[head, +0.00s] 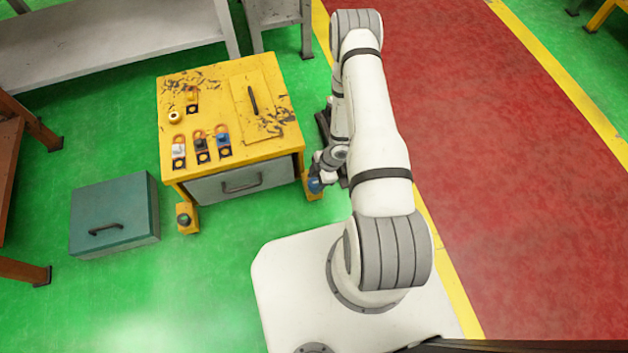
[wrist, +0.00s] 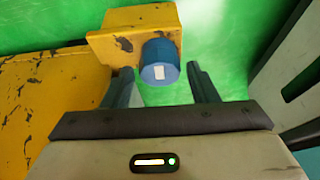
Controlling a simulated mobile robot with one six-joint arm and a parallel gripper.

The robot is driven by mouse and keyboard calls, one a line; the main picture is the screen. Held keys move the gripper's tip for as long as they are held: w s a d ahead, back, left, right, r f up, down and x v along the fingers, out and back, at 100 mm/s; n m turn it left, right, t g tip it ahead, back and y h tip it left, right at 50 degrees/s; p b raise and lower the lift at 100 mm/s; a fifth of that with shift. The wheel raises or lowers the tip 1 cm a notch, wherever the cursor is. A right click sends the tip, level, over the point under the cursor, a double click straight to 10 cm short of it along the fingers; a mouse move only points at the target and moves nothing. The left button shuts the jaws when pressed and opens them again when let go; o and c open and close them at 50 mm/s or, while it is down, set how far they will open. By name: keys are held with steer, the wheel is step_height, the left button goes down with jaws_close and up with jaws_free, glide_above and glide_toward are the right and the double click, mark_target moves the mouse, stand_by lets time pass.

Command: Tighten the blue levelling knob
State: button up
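The blue levelling knob (wrist: 160,62) is a short cylinder with a white mark on its face. It sits on a worn yellow bracket (wrist: 112,38) at the cabinet's corner. In the head view the knob (head: 315,186) shows as a small blue spot at the front right foot, partly covered by my wrist. My gripper (wrist: 161,70) is open, with one fingertip on each side of the knob. A gap shows on the right side; the left fingertip is close to the knob. I cannot tell whether it touches.
The yellow cabinet (head: 217,78) has a grey drawer (head: 222,184) and small parts on top. A dark knob (head: 184,219) sits on its front left foot. A teal box (head: 112,212) stands to the left. Green floor is clear in front of the cabinet.

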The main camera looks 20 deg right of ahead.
steer(key=c, duration=0.7)
steer(key=shift+a, duration=0.15)
steer(key=shift+c, duration=0.2)
steer(key=shift+d, duration=0.2)
steer(key=shift+m, duration=0.5)
steer(key=m, duration=0.1)
steer(key=m+t, duration=0.1)
steer(key=m, duration=0.1)
steer(key=shift+s+t, duration=0.2)
steer(key=shift+t, duration=0.1)
steer(key=shift+m+t+h, duration=0.4)
steer(key=shift+m+t, duration=0.1)
steer(key=shift+m, duration=1.3)
steer(key=shift+a, duration=0.1)
steer(key=o, duration=1)
